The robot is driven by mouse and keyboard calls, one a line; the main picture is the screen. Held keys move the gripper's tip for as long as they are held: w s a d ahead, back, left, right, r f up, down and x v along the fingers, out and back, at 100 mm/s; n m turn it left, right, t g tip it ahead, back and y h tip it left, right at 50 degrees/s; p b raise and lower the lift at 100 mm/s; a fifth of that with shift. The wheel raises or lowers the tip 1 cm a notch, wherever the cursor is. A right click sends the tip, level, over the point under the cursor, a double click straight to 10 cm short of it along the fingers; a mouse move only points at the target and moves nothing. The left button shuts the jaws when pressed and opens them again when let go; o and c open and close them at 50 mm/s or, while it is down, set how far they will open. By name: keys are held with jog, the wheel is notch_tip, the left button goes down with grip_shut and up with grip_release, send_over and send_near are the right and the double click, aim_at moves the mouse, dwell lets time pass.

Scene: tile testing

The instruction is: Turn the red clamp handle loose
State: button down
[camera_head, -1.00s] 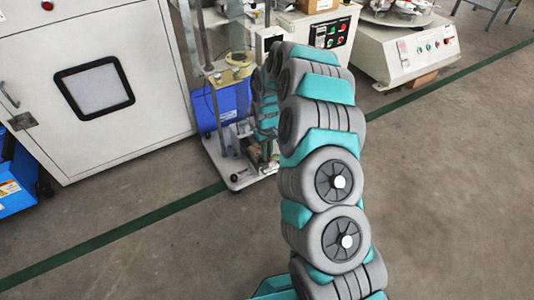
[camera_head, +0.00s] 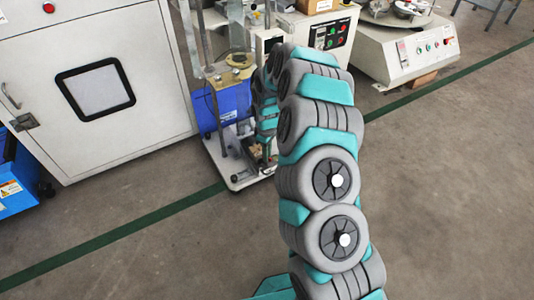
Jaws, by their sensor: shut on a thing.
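My gripper (camera_head: 267,158) is at the lower end of my arm, low over the white base plate (camera_head: 242,179) of the test stand. It shows only small and partly hidden by my arm. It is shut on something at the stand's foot. The red clamp handle cannot be made out; the spot at the jaws is too small and covered. The test stand (camera_head: 212,110) has upright metal posts and a yellowish round part (camera_head: 238,61) partway up.
A white cabinet (camera_head: 150,100) with a dark-framed window stands left. A control box (camera_head: 325,38) and a white turntable machine (camera_head: 405,52) stand at the back right. Open floor (camera_head: 450,170) lies right.

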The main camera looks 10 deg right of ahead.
jog(key=n, duration=0.6)
dwell(0.3)
jog(key=n, duration=0.6)
dwell(0.3)
jog(key=c, duration=1.2)
grip_release()
jog(key=shift+o, duration=0.2)
